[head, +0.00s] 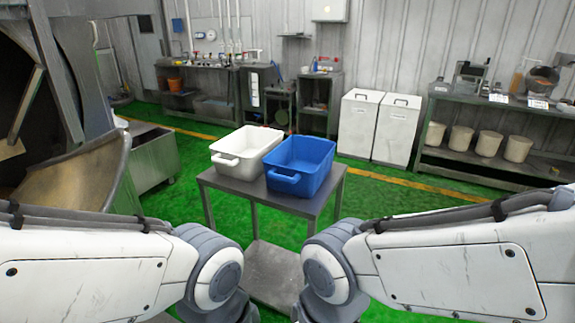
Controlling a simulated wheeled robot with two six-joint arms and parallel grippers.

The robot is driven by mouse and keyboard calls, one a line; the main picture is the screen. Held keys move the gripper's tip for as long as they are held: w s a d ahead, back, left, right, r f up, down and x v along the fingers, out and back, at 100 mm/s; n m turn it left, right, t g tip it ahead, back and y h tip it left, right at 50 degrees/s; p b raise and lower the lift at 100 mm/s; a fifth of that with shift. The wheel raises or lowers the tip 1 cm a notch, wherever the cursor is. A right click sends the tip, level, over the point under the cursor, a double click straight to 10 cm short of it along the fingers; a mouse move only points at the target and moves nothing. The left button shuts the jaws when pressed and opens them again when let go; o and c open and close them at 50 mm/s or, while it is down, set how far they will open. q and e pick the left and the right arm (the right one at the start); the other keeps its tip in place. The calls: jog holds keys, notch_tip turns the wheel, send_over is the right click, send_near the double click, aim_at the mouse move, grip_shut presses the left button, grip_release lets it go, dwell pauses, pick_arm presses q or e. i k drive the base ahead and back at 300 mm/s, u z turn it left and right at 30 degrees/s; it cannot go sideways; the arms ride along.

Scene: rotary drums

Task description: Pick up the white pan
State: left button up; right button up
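The white pan (246,150) is a deep rectangular tub with a handle at its near left end. It stands upright on the left part of a grey metal table (247,190) ahead of me. A blue pan (303,165) of similar shape stands close beside it on the right. My two arms come in from the left and right at the bottom of the head view. Both bend down out of the picture, so neither gripper shows. Nothing is seen touching the white pan.
A large metal drum (75,175) and a steel bin (154,160) stand at the left. White cabinets (378,128) and a shelf with several pale buckets (489,144) stand along the back wall. The green floor (390,190) around the table is mostly clear.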

aim_at(239, 156)
jog(key=z, duration=0.05)
jog(key=k, duration=0.4)
jog(key=z, duration=0.75)
jog(key=i, duration=1.55)
jog(key=u, duration=0.95)
jog(key=i, duration=0.8)
jog(key=u, duration=0.1)
